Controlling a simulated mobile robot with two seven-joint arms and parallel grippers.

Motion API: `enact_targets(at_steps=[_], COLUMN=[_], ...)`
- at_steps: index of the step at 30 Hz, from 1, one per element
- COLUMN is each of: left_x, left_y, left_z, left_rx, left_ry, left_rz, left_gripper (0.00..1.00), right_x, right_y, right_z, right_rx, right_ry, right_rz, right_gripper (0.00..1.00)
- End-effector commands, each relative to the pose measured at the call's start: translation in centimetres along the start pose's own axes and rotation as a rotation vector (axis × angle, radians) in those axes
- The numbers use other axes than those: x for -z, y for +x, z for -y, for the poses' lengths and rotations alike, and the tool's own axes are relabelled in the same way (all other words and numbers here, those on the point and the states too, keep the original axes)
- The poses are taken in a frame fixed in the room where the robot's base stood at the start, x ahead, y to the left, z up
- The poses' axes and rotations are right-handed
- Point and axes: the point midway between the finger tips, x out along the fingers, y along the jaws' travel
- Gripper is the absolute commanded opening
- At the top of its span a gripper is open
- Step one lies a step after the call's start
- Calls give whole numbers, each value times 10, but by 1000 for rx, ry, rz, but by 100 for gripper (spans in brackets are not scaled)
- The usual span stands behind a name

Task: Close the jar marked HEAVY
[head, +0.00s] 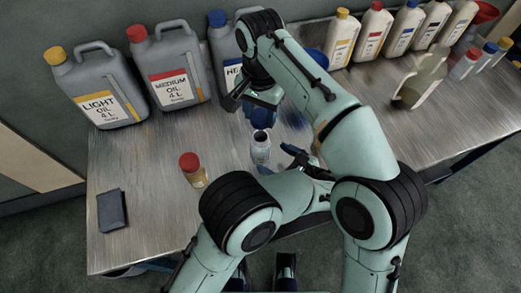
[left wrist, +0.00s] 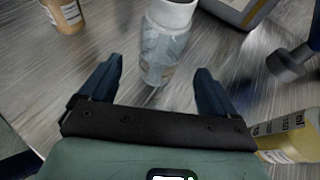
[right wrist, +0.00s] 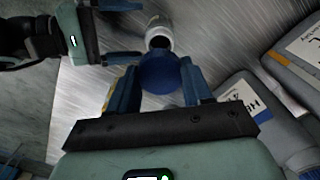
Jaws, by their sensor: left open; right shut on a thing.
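The clear jar (head: 261,148) stands open on the metal bench, its mouth dark; its writing is too small to read. It also shows in the left wrist view (left wrist: 160,50) and the right wrist view (right wrist: 158,36). My left gripper (head: 274,160) is open, with its fingers either side of the jar's lower part and no clear contact. It also shows in the left wrist view (left wrist: 158,75). My right gripper (right wrist: 158,85) is shut on a round blue lid (right wrist: 158,72), held apart from the jar near its mouth.
A jar with a red lid (head: 193,170) stands to the left, with a dark flat object (head: 112,211) near it. Grey oil cans (head: 95,85) line the back left. White bottles (head: 372,35) and a clear jug (head: 420,78) stand at the right.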

Motion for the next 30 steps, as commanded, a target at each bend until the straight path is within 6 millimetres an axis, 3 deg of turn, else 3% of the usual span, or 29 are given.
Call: enact_targets(at_steps=[3,10,24,26,30], left_x=[0,0,0,0,0], left_y=[25,57,68,68,68], left_z=[-1,0,0,0,0], left_rx=[-3,-2,0,0,0], left_ry=[1,0,1,1,1], left_rz=[0,0,0,0,0], left_gripper=[90,90,90,74,28], right_x=[0,0,0,0,0], right_y=[0,0,0,0,0], right_z=[0,0,0,0,0], right_rx=[0,0,0,0,0], right_ry=[0,0,0,0,0], right_rz=[0,0,0,0,0], right_gripper=[17,17,17,17,17])
